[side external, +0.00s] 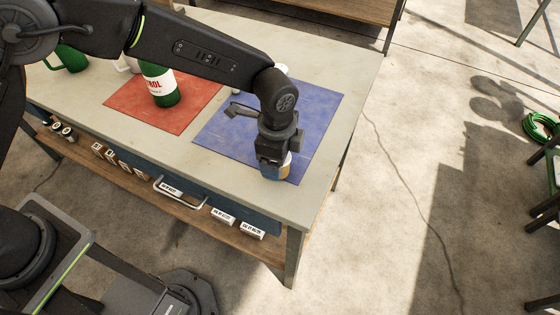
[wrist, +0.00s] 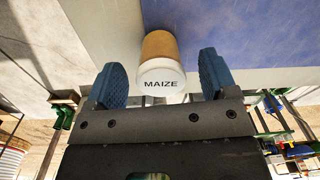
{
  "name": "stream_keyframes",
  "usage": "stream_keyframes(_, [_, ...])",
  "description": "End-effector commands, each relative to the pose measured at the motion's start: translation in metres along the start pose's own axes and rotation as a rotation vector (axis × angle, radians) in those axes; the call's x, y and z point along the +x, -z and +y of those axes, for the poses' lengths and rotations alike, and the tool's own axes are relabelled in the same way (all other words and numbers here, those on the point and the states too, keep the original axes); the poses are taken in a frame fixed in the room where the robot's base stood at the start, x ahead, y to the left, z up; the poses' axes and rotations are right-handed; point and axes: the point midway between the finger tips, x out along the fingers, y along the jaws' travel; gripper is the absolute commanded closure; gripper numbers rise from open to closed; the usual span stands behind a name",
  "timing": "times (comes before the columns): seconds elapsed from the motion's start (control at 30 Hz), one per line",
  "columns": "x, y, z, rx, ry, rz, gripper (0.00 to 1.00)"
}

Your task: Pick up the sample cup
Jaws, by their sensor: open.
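A cup (wrist: 161,76) shows in the wrist view with a white part marked "MAIZE" and a tan-brown part. It lies between the two blue fingers of my gripper (wrist: 161,62), which are open, with a gap visible on each side. In the side view, the cup (side external: 276,173) is partly hidden under my gripper (side external: 275,155). It stands by the front right edge of the blue mat (side external: 317,115).
A green container with a white label (side external: 160,84) stands on the red mat (side external: 185,118) to the left. A green mug (side external: 72,60) is further left. Pale objects behind my arm are mostly hidden. The bench (side external: 350,85) is bare right of the blue mat.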

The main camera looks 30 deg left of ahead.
Motion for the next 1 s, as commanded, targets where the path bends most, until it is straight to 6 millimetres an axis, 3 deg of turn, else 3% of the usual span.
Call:
stream_keyframes(0.13, [0.018, 0.0, 0.0, -0.001, 0.0, -0.001, 0.21])
stream_keyframes(0.43, [0.021, 0.0, 0.0, -0.001, 0.002, 0.0, 0.22])
stream_keyframes(1.0, [0.021, 0.0, 0.0, -0.001, 0.002, 0.0, 0.76])
